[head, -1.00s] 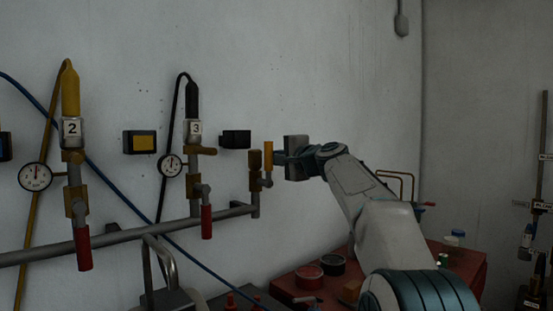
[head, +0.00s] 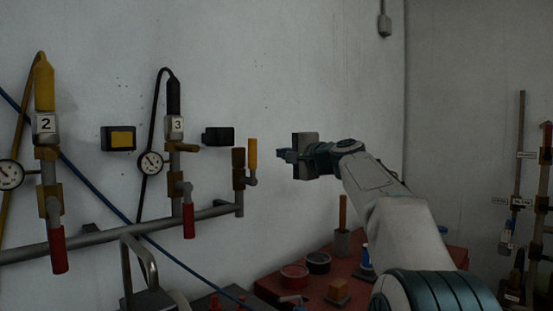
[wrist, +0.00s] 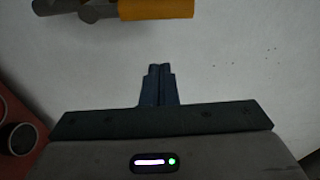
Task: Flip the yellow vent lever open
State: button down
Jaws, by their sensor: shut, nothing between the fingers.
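The yellow vent lever (head: 252,153) stands upright beside a brass valve body (head: 238,168) at the right end of the grey pipe. In the wrist view the yellow lever (wrist: 155,9) shows at the top edge, partly cut off, with grey metal to its left. My gripper (head: 281,155) is to the right of the lever at about its height, with a visible gap between them. In the wrist view its fingers (wrist: 158,70) are together and empty, against the pale wall.
Red-handled valves (head: 188,220) hang from the grey pipe (head: 105,236) on the left. A red bench (head: 265,288) with tins and small items stands below my arm. A bent metal handle (head: 140,258) rises at the lower left. The wall right of the lever is clear.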

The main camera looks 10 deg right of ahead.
jog(key=shift+b+v, duration=0.3)
jog(key=shift+v, duration=1.6)
jog(key=s+a+f+n+g+h+p, duration=0.3)
jog(key=s+a+f+n+g+p, duration=0.35)
jog(key=s+a+f+p, duration=0.45)
jog(key=s+d+f+n+g+h+p, duration=0.1)
jog(key=s+f+n+g+p, duration=0.1)
jog(key=s+f, duration=0.3)
jog(key=s+d+f+n+g+h+p, duration=0.1)
jog(key=s+f, duration=0.5)
jog(key=s, duration=0.6)
jog(key=s+d+f+n+g+h+p, duration=0.1)
jog(key=s+f+n+g+h+p, duration=0.1)
jog(key=s, duration=0.6)
notch_tip(320, 180, down, 4)
jog(key=shift+s+d+r+n+g+p, duration=0.1)
jog(key=shift+s+d+n+g+p, duration=0.3)
jog(key=shift+g, duration=0.65)
jog(key=shift+w+a, duration=0.1)
jog(key=shift+a, duration=0.05)
